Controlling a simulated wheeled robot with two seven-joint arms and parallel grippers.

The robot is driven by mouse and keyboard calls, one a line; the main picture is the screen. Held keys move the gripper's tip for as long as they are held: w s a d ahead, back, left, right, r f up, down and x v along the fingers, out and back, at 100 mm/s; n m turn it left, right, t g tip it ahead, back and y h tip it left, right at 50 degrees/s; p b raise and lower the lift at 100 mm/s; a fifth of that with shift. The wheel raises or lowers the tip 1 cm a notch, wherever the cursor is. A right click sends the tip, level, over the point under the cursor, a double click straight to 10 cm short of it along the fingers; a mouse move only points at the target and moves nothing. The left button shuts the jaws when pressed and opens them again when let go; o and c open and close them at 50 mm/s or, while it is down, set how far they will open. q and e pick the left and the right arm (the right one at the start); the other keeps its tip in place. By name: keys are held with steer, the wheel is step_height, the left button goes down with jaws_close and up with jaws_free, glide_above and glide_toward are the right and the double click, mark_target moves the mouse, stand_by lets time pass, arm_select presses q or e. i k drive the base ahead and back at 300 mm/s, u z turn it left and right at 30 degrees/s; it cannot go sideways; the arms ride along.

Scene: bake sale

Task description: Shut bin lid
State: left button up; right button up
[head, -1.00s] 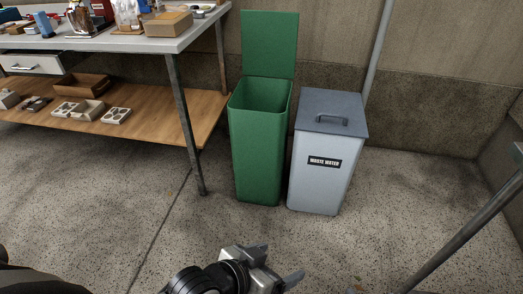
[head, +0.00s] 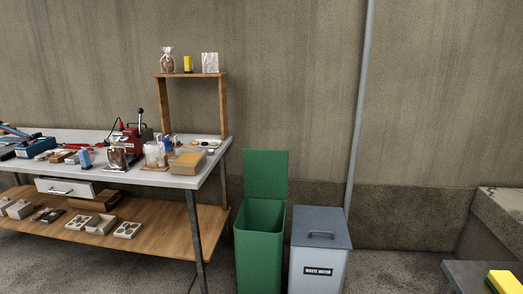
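A tall green bin (head: 259,250) stands on the floor just right of the workbench in the head view. Its green lid (head: 266,174) is hinged at the back and stands upright, so the bin is open at the top. The lower part of the bin is cut off by the picture's bottom edge. Neither of my grippers shows in the current view.
A grey waste water bin (head: 319,255) with a shut, handled lid stands close to the right of the green bin. A cluttered workbench (head: 110,180) is on the left. A grey table corner with a yellow object (head: 504,281) is at lower right. A pipe (head: 358,120) runs up the wall.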

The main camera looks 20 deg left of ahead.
mark_target(266, 172)
steer(key=u, duration=1.9)
steer(key=i, duration=2.35)
steer(key=z, duration=3.05)
steer(key=i, duration=0.3)
steer(key=z, duration=0.15)
